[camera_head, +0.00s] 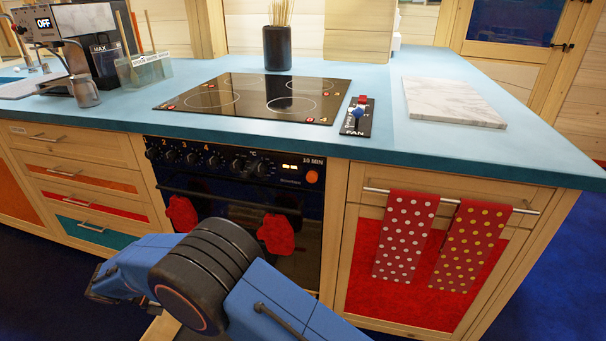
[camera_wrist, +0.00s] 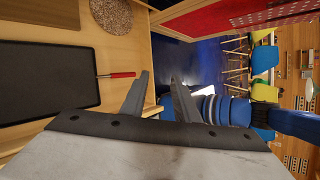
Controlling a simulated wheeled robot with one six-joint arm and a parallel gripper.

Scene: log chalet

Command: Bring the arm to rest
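My arm (camera_head: 215,275) is bent in front of the oven in the head view, its blue links reaching low to the left. My gripper (camera_wrist: 158,78) is in the wrist view with its two dark fingers apart and nothing between them. In the head view the gripper end is low at the left, in front of the drawers, and its fingers are hard to make out. The wrist view shows it beside an open wooden compartment (camera_wrist: 117,60) holding a black tray (camera_wrist: 45,82), a red-handled tool (camera_wrist: 122,75) and a round speckled mat (camera_wrist: 111,15).
The oven (camera_head: 240,180) with red mitts stands behind my arm. The blue counter (camera_head: 365,150) carries a hob (camera_head: 255,97), a fan switch (camera_head: 357,117), a marble board (camera_head: 452,101) and a coffee machine (camera_head: 60,40). Dotted towels (camera_head: 405,235) hang at right. Blue floor (camera_head: 545,290) is clear at far right.

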